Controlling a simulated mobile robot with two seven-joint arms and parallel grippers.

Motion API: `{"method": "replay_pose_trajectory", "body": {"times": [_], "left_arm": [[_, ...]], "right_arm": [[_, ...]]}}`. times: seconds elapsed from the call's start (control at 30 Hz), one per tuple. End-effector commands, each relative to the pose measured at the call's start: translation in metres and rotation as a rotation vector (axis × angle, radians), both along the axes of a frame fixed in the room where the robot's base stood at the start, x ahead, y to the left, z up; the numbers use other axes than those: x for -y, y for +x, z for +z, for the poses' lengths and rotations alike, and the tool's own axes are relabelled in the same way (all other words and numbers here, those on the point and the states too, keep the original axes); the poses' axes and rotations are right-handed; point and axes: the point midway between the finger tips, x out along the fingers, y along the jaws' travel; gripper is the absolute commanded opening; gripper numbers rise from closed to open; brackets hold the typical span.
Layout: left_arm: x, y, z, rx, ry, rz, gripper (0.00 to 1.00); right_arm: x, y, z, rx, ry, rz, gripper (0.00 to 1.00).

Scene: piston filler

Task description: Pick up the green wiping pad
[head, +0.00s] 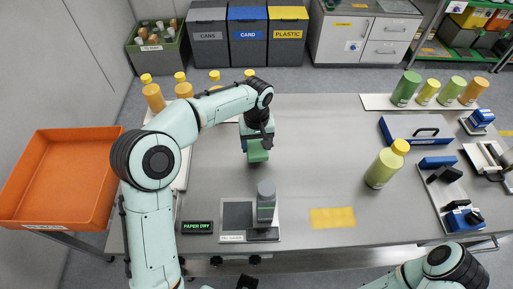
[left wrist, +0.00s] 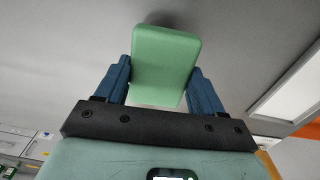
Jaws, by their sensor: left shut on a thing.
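The green wiping pad (head: 258,151) is between the fingers of my left gripper (head: 257,143) over the grey table (head: 310,130). In the left wrist view the pad (left wrist: 165,62) is a light green block with rounded corners. The blue fingers of my left gripper (left wrist: 165,85) are shut on its two sides. In the left wrist view the grey surface shows behind the pad; I cannot tell how far above the table the pad is. My right gripper is not in view; only part of my right arm shows at the bottom right of the head view.
A yellow-green bottle (head: 386,165) stands right of centre. An orange tray (head: 58,178) is at left. The table middle is clear around a yellow patch (head: 332,217).

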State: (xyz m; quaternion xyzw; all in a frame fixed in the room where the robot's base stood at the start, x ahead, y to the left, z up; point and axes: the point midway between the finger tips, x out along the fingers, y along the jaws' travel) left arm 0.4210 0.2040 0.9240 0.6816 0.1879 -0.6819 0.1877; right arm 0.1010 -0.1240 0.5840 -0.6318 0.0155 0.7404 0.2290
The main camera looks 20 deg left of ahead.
Motion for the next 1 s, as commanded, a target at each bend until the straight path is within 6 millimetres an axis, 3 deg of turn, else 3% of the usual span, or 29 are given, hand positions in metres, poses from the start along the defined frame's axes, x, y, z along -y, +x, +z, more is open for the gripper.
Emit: {"method": "replay_pose_trajectory", "body": {"times": [0.3, 0.5, 0.7, 1.0], "left_arm": [[0.001, 0.001, 0.088, 0.008, -0.002, 0.000, 0.38], [0.000, 0.001, 0.135, 0.006, -0.001, -0.001, 0.38], [0.000, 0.001, 0.159, 0.003, -0.001, -0.001, 0.38], [0.000, 0.000, 0.163, 0.001, -0.001, 0.000, 0.38]], "right_arm": [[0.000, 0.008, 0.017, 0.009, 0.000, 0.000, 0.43], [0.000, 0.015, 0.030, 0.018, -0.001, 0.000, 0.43], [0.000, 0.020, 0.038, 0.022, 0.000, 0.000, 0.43], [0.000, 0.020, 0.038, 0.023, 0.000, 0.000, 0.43]]}}
